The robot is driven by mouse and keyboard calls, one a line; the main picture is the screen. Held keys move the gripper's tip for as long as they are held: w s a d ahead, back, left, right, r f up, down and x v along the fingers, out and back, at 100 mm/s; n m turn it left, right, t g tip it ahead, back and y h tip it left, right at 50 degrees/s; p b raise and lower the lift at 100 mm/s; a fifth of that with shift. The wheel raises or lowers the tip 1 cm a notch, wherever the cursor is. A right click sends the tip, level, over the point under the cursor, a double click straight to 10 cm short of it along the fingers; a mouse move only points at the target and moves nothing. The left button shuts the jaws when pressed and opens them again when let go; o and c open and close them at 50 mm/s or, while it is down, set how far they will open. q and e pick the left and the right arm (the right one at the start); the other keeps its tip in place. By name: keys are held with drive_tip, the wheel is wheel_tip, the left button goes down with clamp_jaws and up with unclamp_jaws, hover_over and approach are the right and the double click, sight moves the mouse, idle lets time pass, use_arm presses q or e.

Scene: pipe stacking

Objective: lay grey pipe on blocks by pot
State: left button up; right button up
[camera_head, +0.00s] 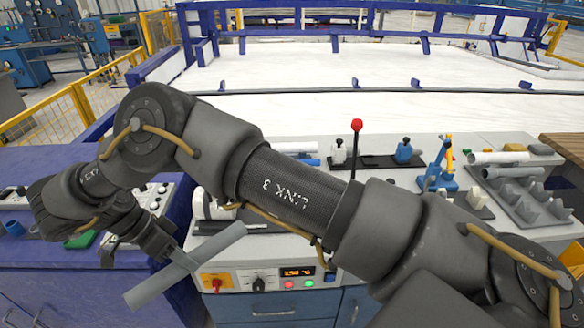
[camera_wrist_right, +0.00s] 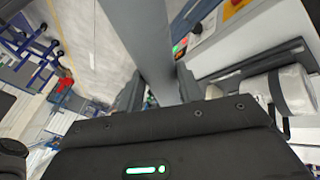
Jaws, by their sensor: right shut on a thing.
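A grey pipe (camera_head: 220,243) is held in my right gripper (camera_head: 183,262), which is shut on it near its middle. The pipe slants in the air in front of the bench, its right end near the control panel. In the right wrist view the pipe (camera_wrist_right: 145,38) runs up from between the fingers (camera_wrist_right: 160,92). Grey notched blocks (camera_head: 525,200) stand at the bench's right, with light pipes (camera_head: 498,157) lying near them. I cannot tell which thing is the pot. My left gripper is not in view.
My right arm crosses the bench and hides much of its middle. A white cylinder (camera_head: 212,207) lies behind the pipe; it also shows in the wrist view (camera_wrist_right: 292,90). A red-knobbed lever (camera_head: 356,126) and a blue-yellow device (camera_head: 440,170) stand behind the arm.

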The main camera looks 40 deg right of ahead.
drive_tip(key=m, duration=0.1)
drive_tip(key=w+r+m+g+y, duration=0.1)
drive_tip(key=m, duration=0.1)
drive_tip(key=shift+w+a+p, duration=0.1)
drive_tip(key=shift+a+p, duration=0.2)
drive_tip(key=shift+a, duration=0.05)
drive_tip(key=w+d+r+m+t+y+p, duration=0.2)
drive_tip(key=w+d+m+y+p, duration=0.5)
drive_tip(key=m, duration=1.3)
drive_tip(key=d+f+m+t+h+p, duration=0.3)
drive_tip(key=d+m+t, duration=0.6)
drive_tip(key=d+m, duration=1.75)
drive_tip(key=shift+d+f+n+y+b, duration=0.15)
drive_tip(key=shift+d+f+n+b, duration=0.7)
drive_tip(key=shift+f+b, duration=0.95)
drive_tip(key=shift+d+f+n+y+b, duration=0.1)
drive_tip(key=shift+d+f+n+b, duration=0.75)
drive_tip(key=shift+f+b, duration=0.85)
drive_tip(key=shift+d+f+n+y+b, duration=0.15)
drive_tip(key=shift+d+f+n+b, duration=0.65)
drive_tip(key=shift+f+b, duration=1)
drive_tip(key=shift+a+f+p, duration=0.1)
drive_tip(key=shift+f+p, duration=0.25)
drive_tip(key=shift+p, duration=0.1)
